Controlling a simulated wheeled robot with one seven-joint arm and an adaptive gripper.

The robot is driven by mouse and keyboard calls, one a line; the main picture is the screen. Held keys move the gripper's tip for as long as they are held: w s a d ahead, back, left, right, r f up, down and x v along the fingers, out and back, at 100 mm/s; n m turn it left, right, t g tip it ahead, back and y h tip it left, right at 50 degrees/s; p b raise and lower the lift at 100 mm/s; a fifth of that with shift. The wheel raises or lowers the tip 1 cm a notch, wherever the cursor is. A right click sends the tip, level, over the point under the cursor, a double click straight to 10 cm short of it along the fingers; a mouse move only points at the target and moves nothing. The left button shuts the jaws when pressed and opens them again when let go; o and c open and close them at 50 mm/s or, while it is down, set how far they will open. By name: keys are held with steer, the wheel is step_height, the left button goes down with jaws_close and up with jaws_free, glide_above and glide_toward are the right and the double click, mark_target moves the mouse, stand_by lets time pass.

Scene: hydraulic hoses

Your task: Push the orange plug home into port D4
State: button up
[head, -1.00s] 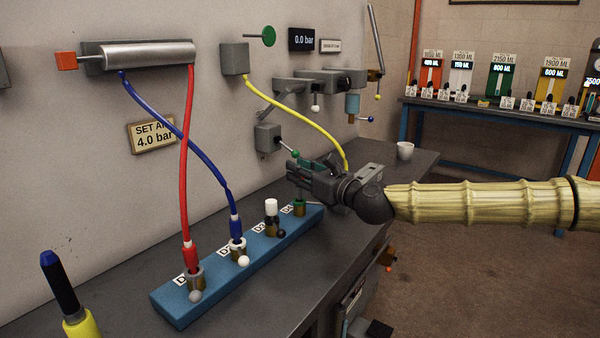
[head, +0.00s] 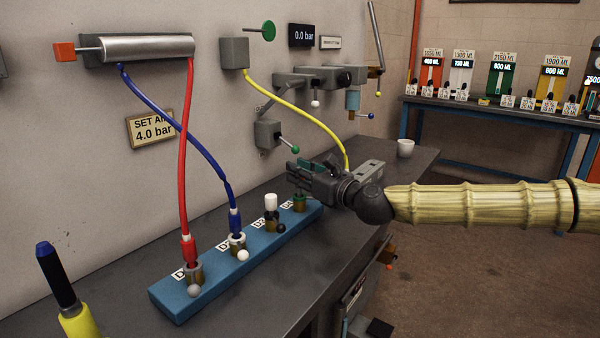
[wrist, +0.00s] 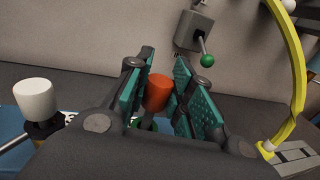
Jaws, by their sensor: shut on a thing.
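The orange plug (wrist: 158,90) stands between the teal pads of my gripper (wrist: 160,98) in the wrist view. My gripper is shut on it. In the head view my gripper (head: 303,178) is over the far end of the blue port block (head: 215,283), just above port D4 (head: 299,204), a brass fitting with a green collar. The gripper hides the plug there. In the wrist view some green shows below the plug, but its lower end is hidden, so I cannot tell how deep it sits.
A white-capped plug (head: 271,200) stands in port D3, also close left in the wrist view (wrist: 38,98). Blue (head: 235,220) and red (head: 190,248) hose plugs stand in nearer ports. A yellow hose (head: 315,125) hangs behind my gripper. A green-knobbed lever (head: 290,147) juts from the wall.

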steer(key=shift+f+b, duration=1.1)
steer(key=shift+f, duration=0.15)
steer(key=o, duration=0.9)
steer(key=shift+r, duration=0.1)
steer(key=shift+o, duration=0.2)
steer(key=v, duration=1.2)
